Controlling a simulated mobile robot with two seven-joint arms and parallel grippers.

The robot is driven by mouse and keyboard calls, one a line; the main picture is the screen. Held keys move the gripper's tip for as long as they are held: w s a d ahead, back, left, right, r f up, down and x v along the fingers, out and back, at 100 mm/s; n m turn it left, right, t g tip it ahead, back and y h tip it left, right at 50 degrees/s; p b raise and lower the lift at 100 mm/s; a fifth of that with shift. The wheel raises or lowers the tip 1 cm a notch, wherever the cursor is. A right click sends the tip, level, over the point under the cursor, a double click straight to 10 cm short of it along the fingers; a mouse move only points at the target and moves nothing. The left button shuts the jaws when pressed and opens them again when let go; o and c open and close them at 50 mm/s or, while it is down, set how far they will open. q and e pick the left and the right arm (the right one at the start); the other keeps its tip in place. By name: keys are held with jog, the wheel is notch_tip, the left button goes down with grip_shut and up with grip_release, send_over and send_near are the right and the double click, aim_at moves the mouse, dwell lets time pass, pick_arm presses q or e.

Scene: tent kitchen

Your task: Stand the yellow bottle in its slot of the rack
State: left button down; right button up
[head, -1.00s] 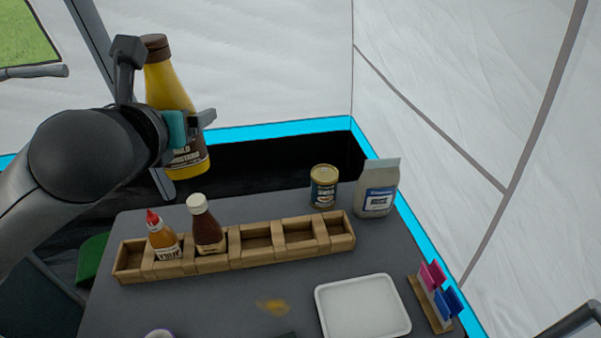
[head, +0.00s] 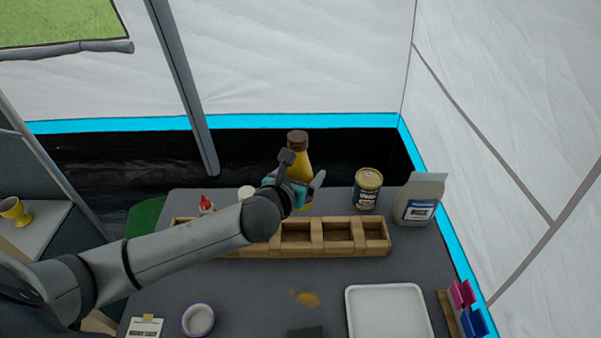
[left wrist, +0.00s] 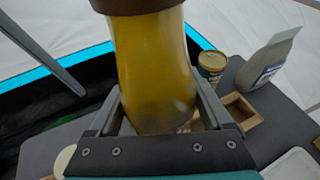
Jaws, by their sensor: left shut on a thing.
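The yellow bottle (head: 301,165) with a brown cap is held upright in my left gripper (head: 301,190), above or just behind the rack. In the left wrist view the bottle (left wrist: 153,70) fills the middle, between the two fingers of the gripper (left wrist: 160,115). The wooden rack (head: 300,251) lies across the table. Its slots toward the right are empty. A red-tipped bottle (head: 206,204) and a white-capped bottle (head: 247,192) show at its left part, mostly hidden by my left arm. The yellow bottle's base is partly hidden by the gripper. My right gripper is not in view.
A tin (head: 367,190) and a grey bag (head: 420,200) stand behind the rack's right end. A white tray (head: 389,289), a small bowl (head: 198,319) and a rack of coloured items (head: 463,307) are nearer the front. A yellow stain (head: 305,298) marks the tabletop.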

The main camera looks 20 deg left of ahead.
pick_arm(q)
jog(key=shift+s+a+f, duration=0.1)
jog(key=shift+s+f, duration=0.2)
jog(key=shift+f, duration=0.45)
jog(key=shift+f+b, duration=5.7)
jog(key=shift+f, duration=0.2)
jog(key=shift+f, duration=0.2)
jog(key=shift+f, duration=0.3)
